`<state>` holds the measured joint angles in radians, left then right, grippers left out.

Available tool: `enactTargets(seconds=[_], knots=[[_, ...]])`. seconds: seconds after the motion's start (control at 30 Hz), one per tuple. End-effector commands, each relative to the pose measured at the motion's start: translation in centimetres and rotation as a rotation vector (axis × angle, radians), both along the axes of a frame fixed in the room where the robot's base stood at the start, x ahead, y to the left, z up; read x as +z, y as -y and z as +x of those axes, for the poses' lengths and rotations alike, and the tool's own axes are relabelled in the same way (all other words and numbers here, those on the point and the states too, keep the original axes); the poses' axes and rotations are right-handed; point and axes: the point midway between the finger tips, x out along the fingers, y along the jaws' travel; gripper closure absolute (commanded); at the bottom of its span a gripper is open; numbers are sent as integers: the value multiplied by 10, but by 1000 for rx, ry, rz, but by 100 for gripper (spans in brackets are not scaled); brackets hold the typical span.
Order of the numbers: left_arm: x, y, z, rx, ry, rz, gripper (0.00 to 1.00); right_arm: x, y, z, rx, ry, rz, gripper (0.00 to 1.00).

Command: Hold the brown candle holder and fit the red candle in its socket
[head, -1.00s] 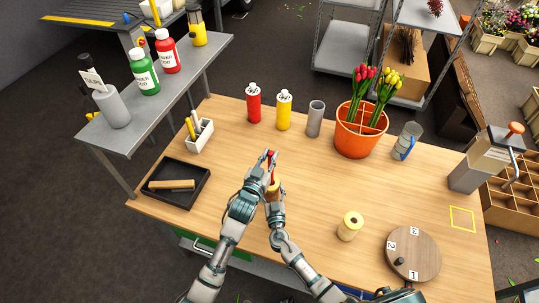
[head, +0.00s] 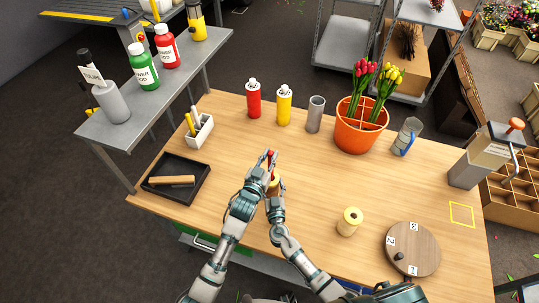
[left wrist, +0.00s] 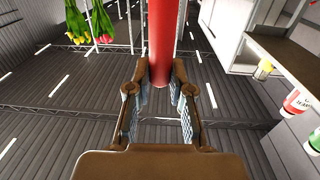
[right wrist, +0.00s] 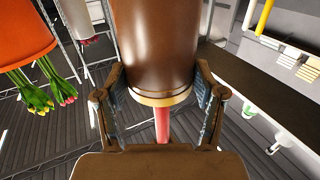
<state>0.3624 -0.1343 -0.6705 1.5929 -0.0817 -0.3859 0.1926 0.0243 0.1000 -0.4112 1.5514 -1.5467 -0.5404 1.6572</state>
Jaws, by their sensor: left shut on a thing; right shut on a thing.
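The red candle (left wrist: 162,40) is in my left gripper (left wrist: 160,95), which is shut on it. In the head view my left gripper (head: 269,160) is over the middle of the table, and only bits of the candle show. The brown candle holder (right wrist: 154,45) is in my right gripper (right wrist: 158,105), shut around its body. In the right wrist view, which looks upside down, the candle (right wrist: 162,125) meets the holder's cream rim roughly in line with it. The socket is hidden, so I cannot tell how deep the candle sits. My right gripper (head: 273,187) is just below the left one.
Both hands are above the wooden table (head: 310,200). Behind them stand a red bottle (head: 254,99), a yellow bottle (head: 284,106), a grey cylinder (head: 315,115) and an orange pot (head: 358,135). A spool (head: 349,222), a round numbered board (head: 413,240) and a black tray (head: 160,195) lie around.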

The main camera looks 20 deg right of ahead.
Motion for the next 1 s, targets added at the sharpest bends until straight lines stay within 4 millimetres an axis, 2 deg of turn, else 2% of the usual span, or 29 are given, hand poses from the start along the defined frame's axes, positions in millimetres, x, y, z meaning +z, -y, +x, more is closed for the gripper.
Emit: enactTargets(seconds=[0.07,0.1,0.17,0.2,0.57,0.67,1.0], knots=[[-2,0,0,0,0,0,100,-1,0,0,-1,-3,0,76],[-1,0,0,0,0,0,69,-1,0,0,-1,-3,0,76],[-1,0,0,0,0,0,54,-1,0,0,-1,-3,0,76],[-1,0,0,0,0,0,50,-1,0,0,-1,-3,0,76],[-2,-4,-4,0,-1,1,50,-1,0,0,-1,-3,0,76],[-3,-12,-16,0,-1,1,50,-1,0,0,-1,-3,0,76],[-3,-56,-75,0,-3,1,50,-2,0,0,-1,-3,0,76]])
